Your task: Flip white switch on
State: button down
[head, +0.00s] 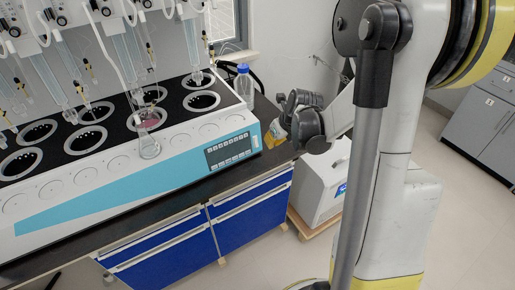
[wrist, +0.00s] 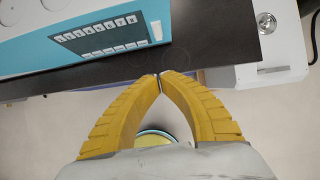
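The multi distiller (head: 130,185) stands on a black-topped bench, with a dark control panel (head: 228,150) at its right front. In the wrist view the panel (wrist: 98,35) shows at the upper left, with rows of small white switches or buttons (wrist: 95,37).
A blue-capped bottle (head: 244,82) stands at the bench's right end. Blue drawers (head: 253,210) are below the bench top (wrist: 207,35). A pale unit with a round metal fitting (wrist: 266,23) shows at the wrist view's upper right.

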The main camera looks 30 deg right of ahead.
aim_at(256, 142)
jog(key=b+x, duration=0.3)
jog(key=x, duration=0.7)
jog(key=shift+s+b, duration=0.1)
jog(key=shift+b, duration=0.3)
jog(key=w, duration=0.1)
jog(key=w+f+b, duration=0.1)
jog(key=w, duration=0.1)
jog(key=shift+a, duration=0.15)
jog(key=shift+w+f, duration=0.1)
jog(key=shift+w, duration=0.35)
